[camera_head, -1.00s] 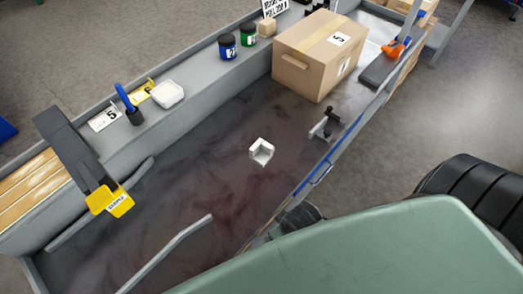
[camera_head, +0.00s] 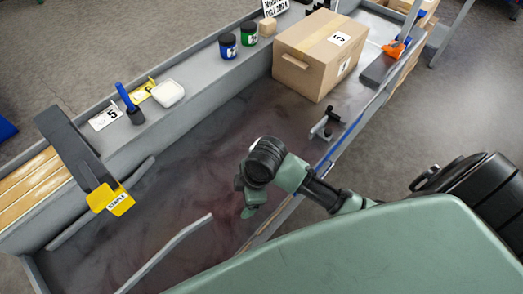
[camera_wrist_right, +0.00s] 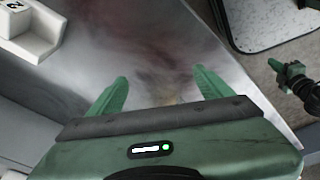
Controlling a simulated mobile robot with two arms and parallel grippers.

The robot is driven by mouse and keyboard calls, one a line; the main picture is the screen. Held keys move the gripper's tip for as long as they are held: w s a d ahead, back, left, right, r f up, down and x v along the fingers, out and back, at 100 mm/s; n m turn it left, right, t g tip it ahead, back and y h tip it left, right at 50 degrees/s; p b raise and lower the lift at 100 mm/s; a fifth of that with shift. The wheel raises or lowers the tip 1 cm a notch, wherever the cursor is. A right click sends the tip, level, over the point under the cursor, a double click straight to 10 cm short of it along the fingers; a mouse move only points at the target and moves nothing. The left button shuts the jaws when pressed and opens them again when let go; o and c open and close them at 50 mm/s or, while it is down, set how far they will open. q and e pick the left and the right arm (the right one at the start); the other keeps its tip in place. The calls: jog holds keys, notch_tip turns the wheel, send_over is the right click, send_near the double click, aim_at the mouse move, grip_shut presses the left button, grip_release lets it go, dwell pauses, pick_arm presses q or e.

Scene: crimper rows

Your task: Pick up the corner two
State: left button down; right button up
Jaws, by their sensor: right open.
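The corner two (camera_wrist_right: 35,32) is a white corner-shaped piece with a "2" label. It shows at the upper left of the right wrist view, cut by the edge, on the grey bench surface. In the head view it is hidden behind my right arm. My right gripper (camera_head: 250,207) hangs over the bench in the head view. In the right wrist view, the green fingers of my right gripper (camera_wrist_right: 160,88) are spread with nothing between them.
A cardboard box (camera_head: 322,57) stands at the back of the bench (camera_head: 190,190). A small grey fixture (camera_head: 325,124) is near the right edge. A yellow-tagged dark arm-like piece (camera_head: 112,197) is at the left. A shelf holds a white dish (camera_head: 168,93) and a blue jar (camera_head: 228,46).

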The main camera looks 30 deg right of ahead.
jog(key=w+d+n, duration=0.2)
jog(key=w, duration=0.1)
jog(key=w+d+n+g+h, duration=0.1)
jog(key=w+d+n, duration=0.1)
jog(key=w, duration=0.1)
jog(key=w+d+n, duration=0.2)
jog(key=w, duration=0.1)
jog(key=shift+d, duration=0.3)
jog(key=w+d+r+n, duration=0.1)
jog(key=d, duration=0.1)
jog(key=w+d+r, duration=0.1)
jog(key=w+d, duration=0.1)
jog(key=d, duration=0.1)
jog(key=w+d+n+g+h, duration=0.1)
jog(key=w+d, duration=0.1)
jog(key=shift+w+d+r+n, duration=0.15)
jog(key=shift+d+r+n, duration=0.15)
jog(key=shift+d+r, duration=0.1)
jog(key=f, duration=0.7)
jog(key=shift+a+f, duration=0.15)
jog(key=shift+a, duration=0.25)
jog(key=c, duration=1.4)
